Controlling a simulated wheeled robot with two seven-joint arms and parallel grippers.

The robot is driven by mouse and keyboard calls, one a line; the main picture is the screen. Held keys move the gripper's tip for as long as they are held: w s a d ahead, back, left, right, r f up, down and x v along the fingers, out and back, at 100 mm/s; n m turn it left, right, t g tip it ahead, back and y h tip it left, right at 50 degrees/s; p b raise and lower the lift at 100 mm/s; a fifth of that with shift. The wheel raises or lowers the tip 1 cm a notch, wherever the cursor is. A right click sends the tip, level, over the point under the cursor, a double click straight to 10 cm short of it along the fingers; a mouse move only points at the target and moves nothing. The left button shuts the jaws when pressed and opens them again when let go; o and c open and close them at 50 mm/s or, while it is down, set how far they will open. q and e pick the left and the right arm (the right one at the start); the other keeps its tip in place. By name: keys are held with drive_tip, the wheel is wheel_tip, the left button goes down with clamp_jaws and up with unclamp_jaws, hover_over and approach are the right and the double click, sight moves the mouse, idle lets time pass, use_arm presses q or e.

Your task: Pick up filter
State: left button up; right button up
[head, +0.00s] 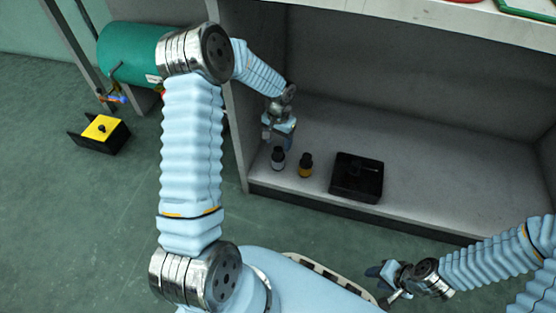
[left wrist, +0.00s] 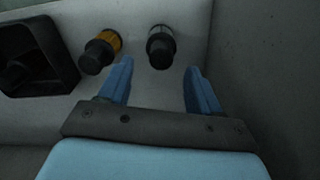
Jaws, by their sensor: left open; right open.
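Two small filter-like cylinders with black ends stand on the cabinet's bottom shelf. One is a white-and-black filter (head: 278,158), and to its right is a yellow-and-black filter (head: 305,165). In the left wrist view the white filter (left wrist: 160,46) lies ahead of the gap between my fingers, and the yellow filter (left wrist: 101,51) is beside the left finger. My left gripper (left wrist: 160,85) is open and empty. In the head view it (head: 279,136) is above and just behind the white filter. My right gripper (head: 385,283) is open, low at the front, away from both filters.
The cabinet's left wall (head: 239,120) is close to my left gripper. The shelf is clear at right. A yellow-topped black box (head: 101,128) is on the floor.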

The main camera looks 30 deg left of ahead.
sight(278, 149)
use_arm(q)
wheel_tip(278, 149, down, 6)
drive_tip(key=shift+w+a+r+b, duration=0.1)
drive_tip(key=shift+b, duration=0.5)
clamp_jaws()
